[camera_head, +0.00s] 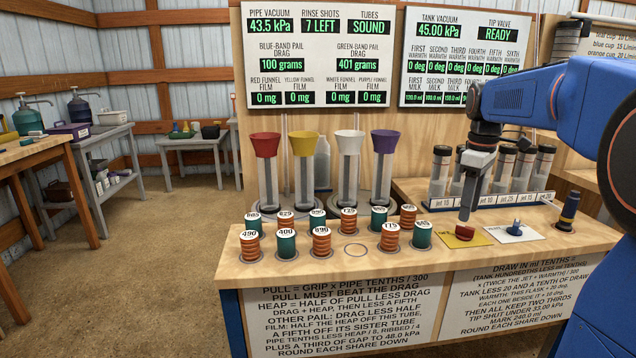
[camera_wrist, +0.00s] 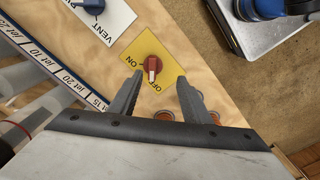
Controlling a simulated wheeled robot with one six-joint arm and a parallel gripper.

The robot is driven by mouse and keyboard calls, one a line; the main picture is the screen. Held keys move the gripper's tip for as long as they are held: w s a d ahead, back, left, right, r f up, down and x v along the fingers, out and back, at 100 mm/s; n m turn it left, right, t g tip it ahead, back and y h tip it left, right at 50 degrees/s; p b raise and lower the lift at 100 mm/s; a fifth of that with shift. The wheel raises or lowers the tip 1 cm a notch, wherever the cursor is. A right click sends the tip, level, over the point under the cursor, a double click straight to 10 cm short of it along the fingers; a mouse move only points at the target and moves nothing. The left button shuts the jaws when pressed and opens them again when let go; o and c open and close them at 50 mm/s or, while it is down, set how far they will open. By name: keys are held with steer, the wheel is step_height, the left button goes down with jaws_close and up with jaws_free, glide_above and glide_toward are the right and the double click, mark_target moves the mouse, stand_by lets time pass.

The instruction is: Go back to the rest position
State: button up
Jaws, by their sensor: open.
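My gripper (camera_head: 464,216) points down above the right part of the workbench, in front of the rack of jet flasks. In the wrist view its two dark fingers (camera_wrist: 160,78) are apart with nothing held between them. A red knob (camera_wrist: 150,66) on a yellow ON/OFF plate (camera_wrist: 133,50) shows just beyond the fingertips. Its white mark points toward OFF. In the head view the red knob (camera_head: 464,233) is right below the fingertips; I cannot tell whether they touch it. My blue arm reaches in from the right.
A blue knob (camera_head: 516,226) on a white plate and a dark-handled tool (camera_head: 569,207) stand to the right. Jet flasks (camera_head: 503,170) stand behind the gripper.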

steer(key=s+a+f+m+t, duration=0.1)
steer(key=s+a+f+m, duration=0.1)
steer(key=s+a, duration=0.4)
steer(key=s+a+f+m+t, duration=0.1)
steer(key=s+a+m, duration=0.15)
steer(key=s, duration=0.65)
steer(key=s+a+f+m+t, duration=0.1)
steer(key=s+a+f+m, duration=0.1)
steer(key=s+f, duration=0.4)
steer(key=s+a+f+m+t, duration=0.1)
steer(key=s+a+f, duration=0.3)
steer(key=s, duration=0.4)
steer(key=shift+f+m+t, duration=0.3)
steer(key=shift+f+m, duration=0.15)
steer(key=shift+f, duration=0.4)
